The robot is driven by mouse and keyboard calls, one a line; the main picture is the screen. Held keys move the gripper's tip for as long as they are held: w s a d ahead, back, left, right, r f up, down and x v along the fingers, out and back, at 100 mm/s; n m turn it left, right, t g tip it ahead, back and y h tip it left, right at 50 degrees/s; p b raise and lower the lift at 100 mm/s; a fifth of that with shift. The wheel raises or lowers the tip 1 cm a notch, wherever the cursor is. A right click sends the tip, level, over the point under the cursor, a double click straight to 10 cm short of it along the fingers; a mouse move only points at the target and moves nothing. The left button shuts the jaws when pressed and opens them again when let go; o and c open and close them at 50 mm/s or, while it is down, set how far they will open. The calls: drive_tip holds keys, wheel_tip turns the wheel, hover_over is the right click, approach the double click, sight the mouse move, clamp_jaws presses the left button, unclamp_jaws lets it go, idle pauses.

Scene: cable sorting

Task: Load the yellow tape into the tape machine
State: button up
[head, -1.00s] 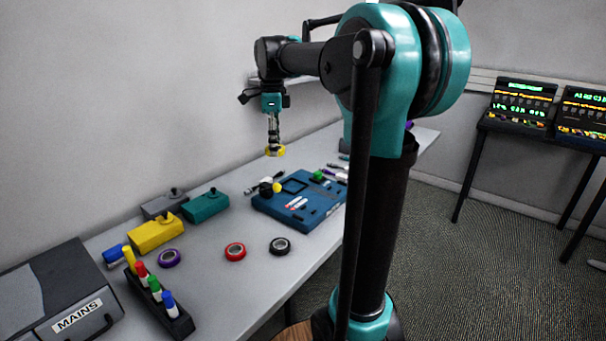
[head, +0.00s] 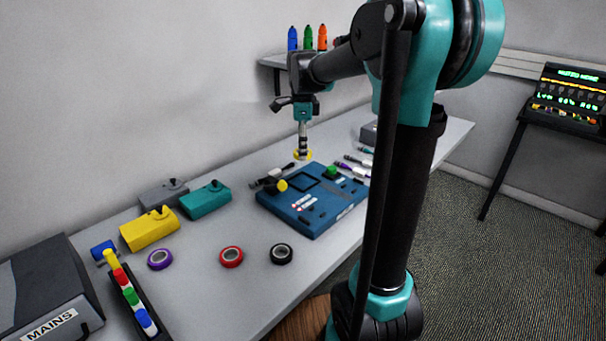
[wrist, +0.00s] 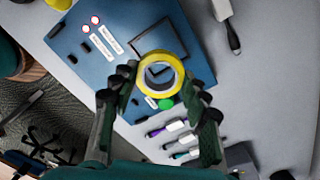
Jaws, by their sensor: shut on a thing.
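My gripper (head: 303,153) is shut on the yellow tape (head: 297,155) and holds it in the air, above the far back part of the blue tape machine (head: 318,226). In the wrist view the yellow tape (wrist: 161,72) is a ring between the fingertips (wrist: 163,85). The tape machine (wrist: 92,58) lies below it, with a dark square recess partly hidden behind the ring.
Purple (head: 160,259), red (head: 231,257) and black (head: 281,254) tapes lie on the table in front. Yellow (head: 149,230) and teal (head: 205,201) boxes stand along the wall.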

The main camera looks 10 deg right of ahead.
sight(302, 182)
wheel_tip(302, 182, down, 10)
drive_tip(key=shift+r, duration=0.25)
drive_tip(key=shift+f, duration=0.15)
drive_tip(key=o, duration=1.1)
drive_tip(key=shift+c, duration=0.2)
wheel_tip(302, 182, up, 12)
drive_tip(key=shift+r, duration=0.2)
